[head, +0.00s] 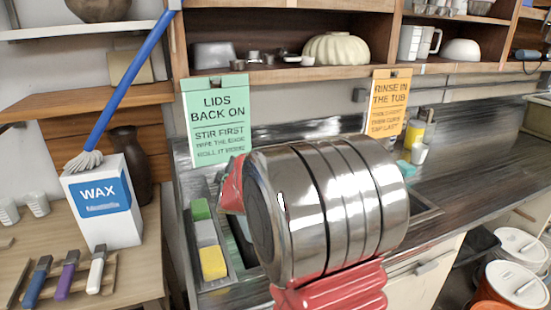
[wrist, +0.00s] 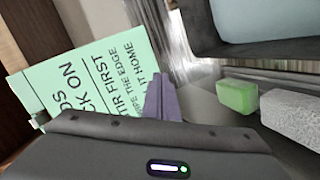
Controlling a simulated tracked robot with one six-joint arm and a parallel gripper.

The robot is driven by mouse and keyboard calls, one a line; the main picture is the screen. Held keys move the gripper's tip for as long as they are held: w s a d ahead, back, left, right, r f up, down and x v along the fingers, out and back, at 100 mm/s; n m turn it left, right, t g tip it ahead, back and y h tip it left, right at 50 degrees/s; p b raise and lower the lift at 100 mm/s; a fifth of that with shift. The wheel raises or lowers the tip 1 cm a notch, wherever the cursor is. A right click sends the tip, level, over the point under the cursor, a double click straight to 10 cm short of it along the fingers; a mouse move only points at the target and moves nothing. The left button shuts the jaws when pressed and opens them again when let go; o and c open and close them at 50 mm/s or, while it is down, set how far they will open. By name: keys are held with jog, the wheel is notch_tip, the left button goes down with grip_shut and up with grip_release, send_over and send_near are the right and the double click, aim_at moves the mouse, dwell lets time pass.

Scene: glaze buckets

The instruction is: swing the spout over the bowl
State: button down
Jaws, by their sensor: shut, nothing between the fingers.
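My gripper (wrist: 163,98) shows in the wrist view as a grey-purple wedge of closed fingers, empty, in front of the green sign. A sink bowl (wrist: 225,50) with a dark rim and pale blue inside is at the upper right of the wrist view, apart from the fingers. In the head view, most of the sink area is behind my arm. I cannot make out the spout in either view.
A green "lids back on" sign (head: 216,115) and an orange sign (head: 388,102) hang from the shelf. Green (head: 200,209) and yellow (head: 213,263) sponges lie left of the sink. The counter at right is fairly clear.

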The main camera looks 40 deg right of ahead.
jog(key=d+f+n+h, duration=0.1)
jog(key=d+f+h, duration=0.2)
jog(key=d, duration=0.6)
jog(key=d+f+n+g+h, duration=0.1)
jog(key=d+f+h, duration=0.3)
jog(key=d, duration=0.5)
jog(key=shift+w+f+h, duration=0.2)
jog(key=shift+w+h, duration=0.2)
jog(key=shift+h, duration=0.1)
jog(key=w+d+r, duration=0.1)
jog(key=w+d, duration=0.3)
jog(key=d, duration=0.6)
jog(key=shift+d+r, duration=0.15)
jog(key=shift+d, duration=0.2)
jog(key=shift+w, duration=0.1)
